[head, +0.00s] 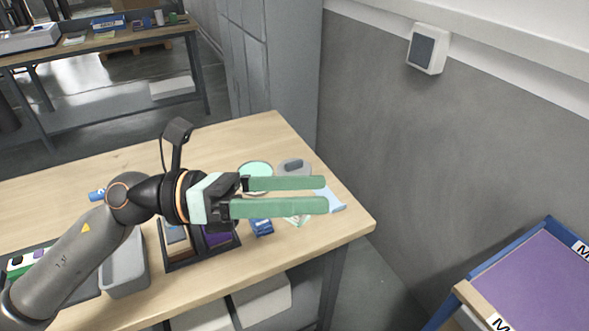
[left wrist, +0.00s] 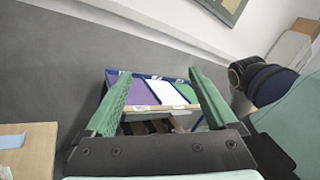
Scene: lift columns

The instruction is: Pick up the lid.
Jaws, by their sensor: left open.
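The lid (head: 296,165), a grey piece with a darker grey handle on top, lies on the wooden table near its far right edge. Part of it is close behind my left gripper in the head view. My left gripper (head: 326,194) is open and empty, its two long green fingers pointing right above the table. In the left wrist view its fingers (left wrist: 160,74) are spread with nothing between them, and the lid is not seen there. A mint round item (head: 256,168) is left of the lid, partly hidden by the gripper. My right gripper is not seen.
The table (head: 262,131) also holds a blue box (head: 262,227), a dark divided tray (head: 190,262), a grey bin (head: 124,275) and a light blue cloth-like item (head: 336,201). A grey wall (head: 440,130) stands beyond its right edge. A blue-framed rack (head: 540,280) is at lower right.

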